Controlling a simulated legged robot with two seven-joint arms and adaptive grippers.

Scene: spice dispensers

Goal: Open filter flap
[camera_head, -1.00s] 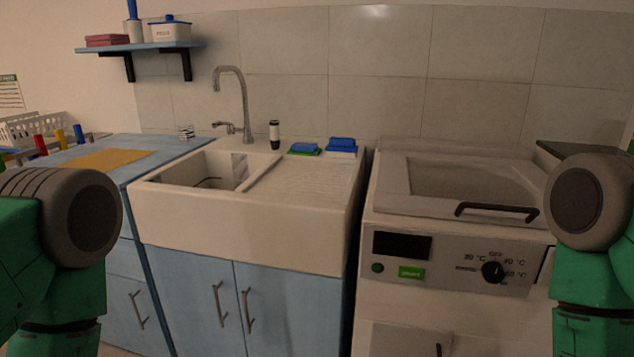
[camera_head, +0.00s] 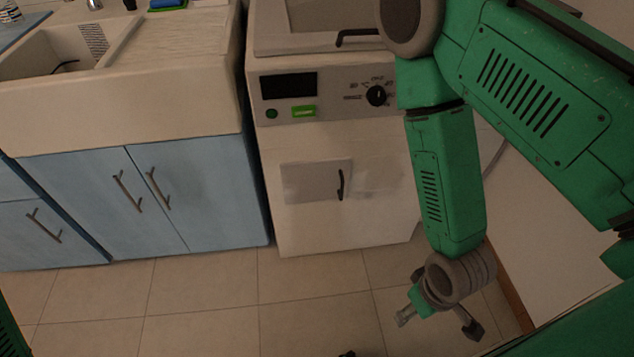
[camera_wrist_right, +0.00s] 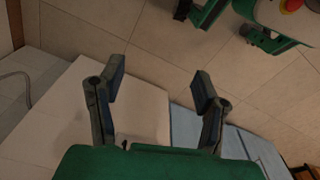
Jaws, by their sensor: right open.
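The filter flap (camera_head: 314,183) is a pale, nearly square panel low on the front of the white washing machine (camera_head: 300,225). It looks closed, with a dark vertical handle (camera_head: 340,185) at its right side. My right gripper (camera_head: 438,324) hangs low over the floor, right of and below the flap, apart from it. In the right wrist view my right gripper (camera_wrist_right: 160,90) has its two dark fingers spread with nothing between them. The flap cannot be made out clearly in that view. My left gripper is not clearly seen.
Blue sink cabinets (camera_head: 195,200) with bar handles stand left of the machine. The machine's control panel (camera_head: 330,95) has a dark knob, and a dark lid handle (camera_head: 357,36) sits above. The tiled floor (camera_head: 200,310) in front is clear. A white surface (camera_head: 560,265) stands at the right.

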